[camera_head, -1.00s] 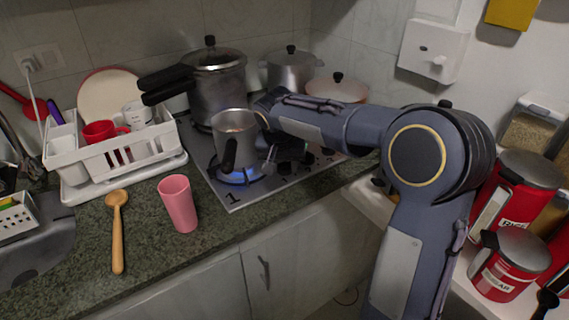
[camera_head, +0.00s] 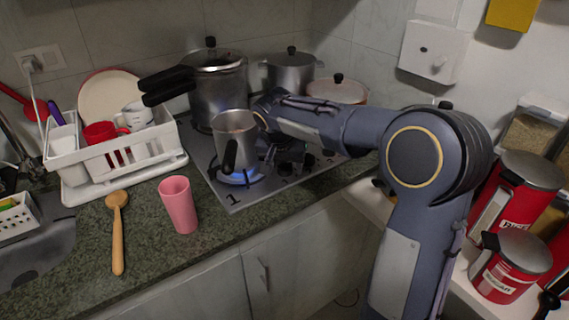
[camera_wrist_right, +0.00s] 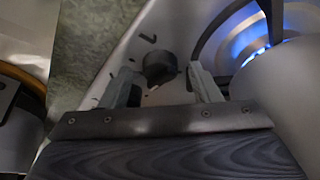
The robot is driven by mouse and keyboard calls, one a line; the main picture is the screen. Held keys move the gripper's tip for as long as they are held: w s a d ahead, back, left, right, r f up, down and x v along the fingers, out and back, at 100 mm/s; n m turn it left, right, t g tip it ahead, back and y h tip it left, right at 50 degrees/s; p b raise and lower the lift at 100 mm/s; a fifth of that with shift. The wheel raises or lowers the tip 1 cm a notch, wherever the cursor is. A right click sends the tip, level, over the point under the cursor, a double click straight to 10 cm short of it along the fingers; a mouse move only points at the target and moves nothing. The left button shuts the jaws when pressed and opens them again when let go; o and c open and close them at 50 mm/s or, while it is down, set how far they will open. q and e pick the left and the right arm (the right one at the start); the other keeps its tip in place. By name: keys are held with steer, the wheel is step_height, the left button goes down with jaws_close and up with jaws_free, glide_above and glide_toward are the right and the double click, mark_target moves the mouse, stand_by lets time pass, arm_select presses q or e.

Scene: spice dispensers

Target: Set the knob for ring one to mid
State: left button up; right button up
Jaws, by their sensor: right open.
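The cooktop (camera_head: 235,198) carries a printed 1 at its front left corner. A blue flame (camera_head: 240,178) burns under the small steel pot (camera_head: 234,130); the flame also shows in the right wrist view (camera_wrist_right: 258,42). In that view a black knob (camera_wrist_right: 158,66) sits on the cooktop edge with printed marks around it. My right gripper (camera_wrist_right: 162,84) is open, with one finger on each side of the knob and a gap on both sides. The knob's pointer direction cannot be told. In the head view the gripper (camera_head: 275,157) is partly hidden by its arm. My left gripper is not in view.
A tall pressure cooker (camera_head: 217,90) and other pots stand behind the small pot. A pink cup (camera_head: 179,205), a wooden spoon (camera_head: 118,235) and a white dish rack (camera_head: 128,158) are on the counter at left. Red canisters (camera_head: 508,265) stand at right.

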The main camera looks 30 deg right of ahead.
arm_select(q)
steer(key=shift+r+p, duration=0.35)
arm_select(e)
steer(key=v, duration=0.7)
steer(key=shift+r, duration=0.4)
steer(key=shift+s, duration=0.15)
